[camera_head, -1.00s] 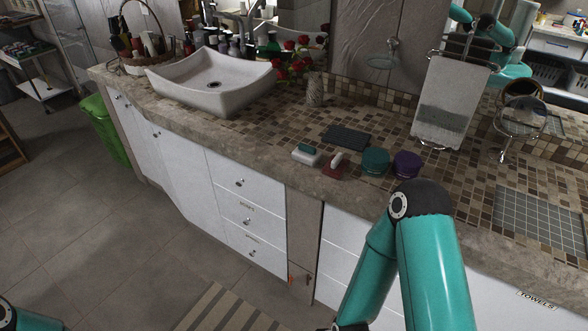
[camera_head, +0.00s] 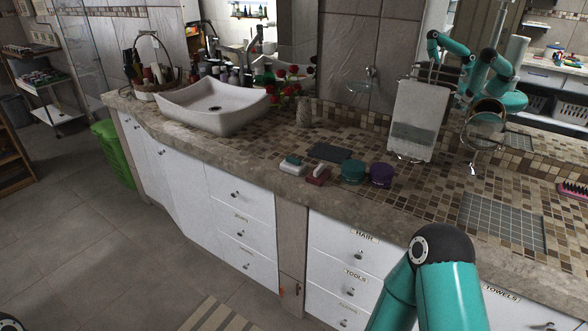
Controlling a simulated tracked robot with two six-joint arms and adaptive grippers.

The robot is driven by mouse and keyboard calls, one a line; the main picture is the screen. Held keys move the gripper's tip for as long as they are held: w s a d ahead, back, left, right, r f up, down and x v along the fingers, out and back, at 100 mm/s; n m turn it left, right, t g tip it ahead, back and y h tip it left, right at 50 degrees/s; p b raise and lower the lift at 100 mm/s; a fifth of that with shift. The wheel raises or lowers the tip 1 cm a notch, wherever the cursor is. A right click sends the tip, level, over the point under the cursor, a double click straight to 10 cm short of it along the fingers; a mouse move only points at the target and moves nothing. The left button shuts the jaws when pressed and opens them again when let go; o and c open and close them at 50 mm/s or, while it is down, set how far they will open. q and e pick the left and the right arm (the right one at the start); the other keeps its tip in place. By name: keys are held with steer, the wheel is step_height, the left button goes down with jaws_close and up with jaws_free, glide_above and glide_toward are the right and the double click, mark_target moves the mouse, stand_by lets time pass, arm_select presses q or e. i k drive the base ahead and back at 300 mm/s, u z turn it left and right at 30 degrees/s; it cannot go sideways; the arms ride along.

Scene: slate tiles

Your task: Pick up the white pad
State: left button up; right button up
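A small white piece (camera_head: 320,167) sits on a dark red dish (camera_head: 317,177) near the front edge of the counter. Left of it is a white block or dish (camera_head: 291,168) with a teal piece (camera_head: 293,160) on top. I cannot tell for sure which white item is the white pad. My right arm shows only as teal links at the lower right, in front of the drawers, and its gripper is out of view. My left gripper is out of view too.
A dark mat (camera_head: 329,153), a teal jar (camera_head: 353,172) and a purple jar (camera_head: 382,174) stand close by. A basin (camera_head: 213,105) is to the left. A towel stand (camera_head: 412,118), round mirror (camera_head: 484,132) and grey grid mat (camera_head: 502,221) are to the right.

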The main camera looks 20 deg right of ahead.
mark_target(293, 165)
steer(key=z, duration=0.05)
steer(key=i, duration=0.9)
steer(key=u, duration=0.1)
